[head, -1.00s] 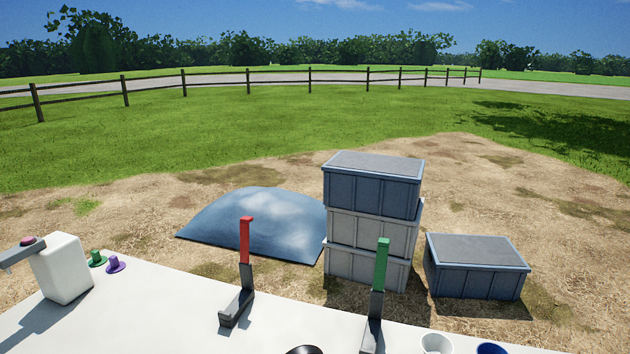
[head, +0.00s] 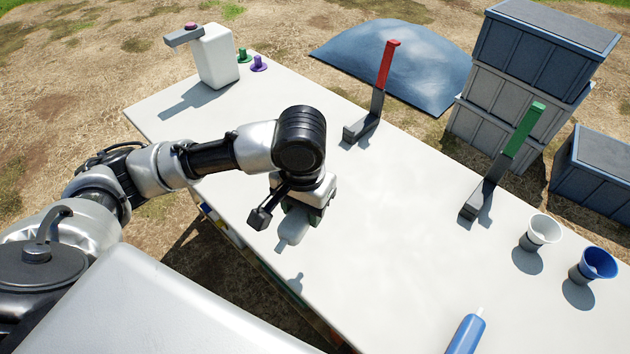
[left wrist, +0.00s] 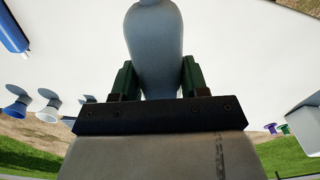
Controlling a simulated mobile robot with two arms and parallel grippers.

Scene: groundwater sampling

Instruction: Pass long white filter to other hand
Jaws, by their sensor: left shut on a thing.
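The long white filter (left wrist: 155,50) shows in the left wrist view as a pale grey-white, rounded body with a narrow neck at its far end. It sits between the green fingers of my left gripper (left wrist: 158,80), which is shut on it. In the head view my left gripper (head: 303,213) is over the left part of the white table, and the filter (head: 292,228) shows below it, partly hidden by the gripper and wrist. I cannot tell how far it is above the table. My right gripper is in neither view.
On the white table (head: 370,240) stand a red-topped holder (head: 387,65), a green-topped holder (head: 523,130), a white cup (head: 542,231), a blue cup (head: 597,263) and a white dispenser (head: 216,58). A blue item with a white tip (head: 466,335) lies at the front. The table's middle is clear.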

